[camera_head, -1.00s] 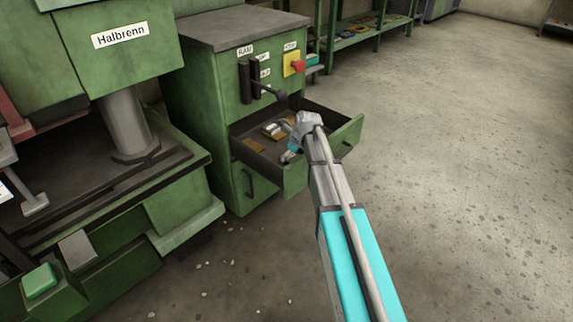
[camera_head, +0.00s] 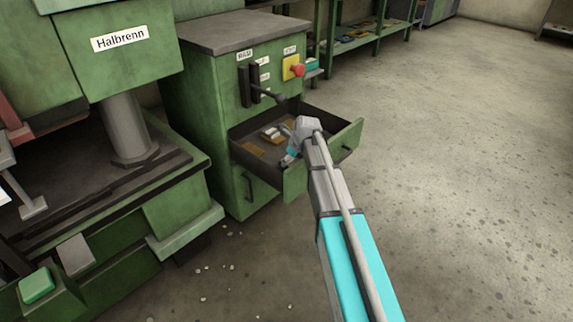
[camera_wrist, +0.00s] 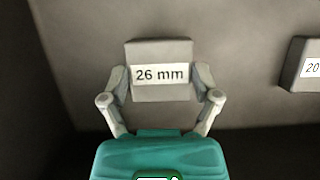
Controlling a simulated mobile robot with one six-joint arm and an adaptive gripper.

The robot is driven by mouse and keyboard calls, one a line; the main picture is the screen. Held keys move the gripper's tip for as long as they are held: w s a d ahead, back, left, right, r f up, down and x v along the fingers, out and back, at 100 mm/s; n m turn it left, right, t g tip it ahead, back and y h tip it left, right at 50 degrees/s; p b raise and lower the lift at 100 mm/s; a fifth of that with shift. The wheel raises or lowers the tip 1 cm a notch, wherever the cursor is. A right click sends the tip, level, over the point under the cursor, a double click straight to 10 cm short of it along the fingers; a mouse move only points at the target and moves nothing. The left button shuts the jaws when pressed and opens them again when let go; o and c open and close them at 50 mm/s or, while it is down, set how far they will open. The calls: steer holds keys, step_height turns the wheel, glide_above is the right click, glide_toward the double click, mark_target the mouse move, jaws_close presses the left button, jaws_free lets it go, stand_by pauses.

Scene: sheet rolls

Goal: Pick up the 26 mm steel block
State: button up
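The steel block (camera_wrist: 161,50) is a grey box with a white label reading "26 mm", in the middle of the wrist view. My gripper (camera_wrist: 161,82) has one finger on each side of it, and both fingertips look to touch its sides. Whether the block is off the drawer floor cannot be told. In the head view my gripper (camera_head: 286,161) reaches down into the open drawer (camera_head: 346,143) of a green cabinet, near its front left corner. The arm hides part of the drawer there.
Another grey block (camera_wrist: 303,62), its label starting with "20", lies to the right in the wrist view. Small brown and pale pieces (camera_head: 270,132) lie farther back in the drawer. A black lever (camera_head: 270,94) juts out above it. A green press (camera_head: 122,60) stands left; the right floor is clear.

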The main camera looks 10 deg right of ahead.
mark_target(290, 160)
steer(key=c, duration=0.4)
steer(key=shift+r, duration=0.1)
steer(key=shift+c, duration=0.2)
steer(key=shift+w+d+r+p, duration=0.1)
steer(key=shift+w+r+p, duration=0.1)
steer(key=shift+r+p, duration=0.45)
step_height(290, 160, up, 6)
steer(key=p, duration=0.6)
steer(key=shift+f, duration=0.1)
steer(key=w+d, duration=1.2)
steer(key=w, duration=0.3)
steer(key=shift+d+f, duration=0.2)
steer(key=shift+d, duration=0.15)
